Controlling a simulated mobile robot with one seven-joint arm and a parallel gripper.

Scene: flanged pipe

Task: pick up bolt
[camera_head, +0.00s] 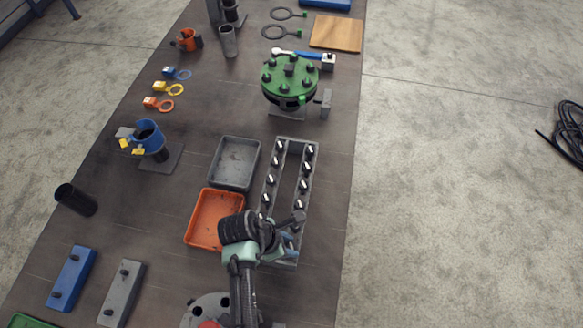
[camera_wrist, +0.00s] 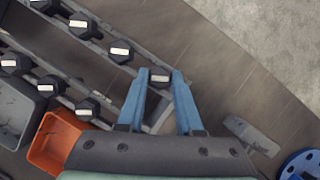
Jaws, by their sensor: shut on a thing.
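The bolts have dark hex heads with white marks on top and stand in two rows in a long grey rack (camera_head: 297,140). In the wrist view, my gripper (camera_wrist: 160,76) has its two blue fingers closed on the sides of one bolt head (camera_wrist: 160,79), in line with the end of one row. I cannot tell whether this bolt is still seated or slightly raised. In the head view, my gripper (camera_head: 289,245) is over the near end of the rack, and my arm hides the held bolt there. Other bolts (camera_wrist: 121,51) stand close by.
A grey bin (camera_head: 236,165) and an orange bin (camera_head: 214,220) stand left of the rack. A green flange (camera_head: 290,78) with bolts stands beyond it. A blue flanged pipe piece (camera_head: 149,135) and blue and grey blocks are farther left. The table's right edge is near the rack.

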